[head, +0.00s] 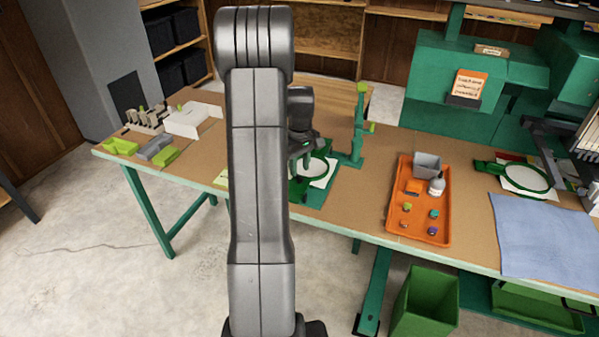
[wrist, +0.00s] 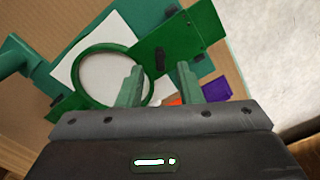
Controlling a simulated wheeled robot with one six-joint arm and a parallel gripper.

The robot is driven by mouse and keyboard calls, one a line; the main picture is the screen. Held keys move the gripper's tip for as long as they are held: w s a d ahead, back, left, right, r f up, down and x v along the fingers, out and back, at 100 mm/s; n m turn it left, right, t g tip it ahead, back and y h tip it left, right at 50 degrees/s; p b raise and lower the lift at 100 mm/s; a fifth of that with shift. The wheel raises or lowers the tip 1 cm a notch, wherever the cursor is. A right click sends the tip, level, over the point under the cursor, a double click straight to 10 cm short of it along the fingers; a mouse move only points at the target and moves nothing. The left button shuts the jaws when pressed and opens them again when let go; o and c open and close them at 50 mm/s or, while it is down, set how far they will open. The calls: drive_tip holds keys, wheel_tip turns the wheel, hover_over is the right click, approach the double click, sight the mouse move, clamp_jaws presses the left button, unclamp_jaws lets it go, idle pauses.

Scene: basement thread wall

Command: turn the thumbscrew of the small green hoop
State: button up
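The small green hoop (wrist: 76,79) frames pale cloth in the wrist view, at left of centre. In the head view the small hoop (head: 305,178) lies on a green plate, partly hidden by my arm. A flat green bracket (wrist: 185,42) extends from the hoop's upper right side. It has a small dark elongated part (wrist: 160,60), but I cannot tell whether this is the thumbscrew. My gripper (wrist: 158,67) is open, fingers apart, with the left finger overlapping the hoop's rim in view. My gripper (head: 304,158) is above the hoop.
An orange tray (head: 395,215) holds a grey box, a bottle and several small spools. A larger hoop (head: 545,187) and blue cloth (head: 545,235) lie farther right. Bare tabletop lies between post and tray.

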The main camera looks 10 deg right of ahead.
sight(300, 176)
drive_tip(key=shift+f, duration=1.65)
clamp_jaws()
drive_tip(key=shift+m, duration=0.3)
drive_tip(key=m+b, duration=0.1)
drive_tip(key=m, duration=1)
drive_tip(key=shift+b, duration=0.4)
drive_tip(key=shift+m, duration=0.3)
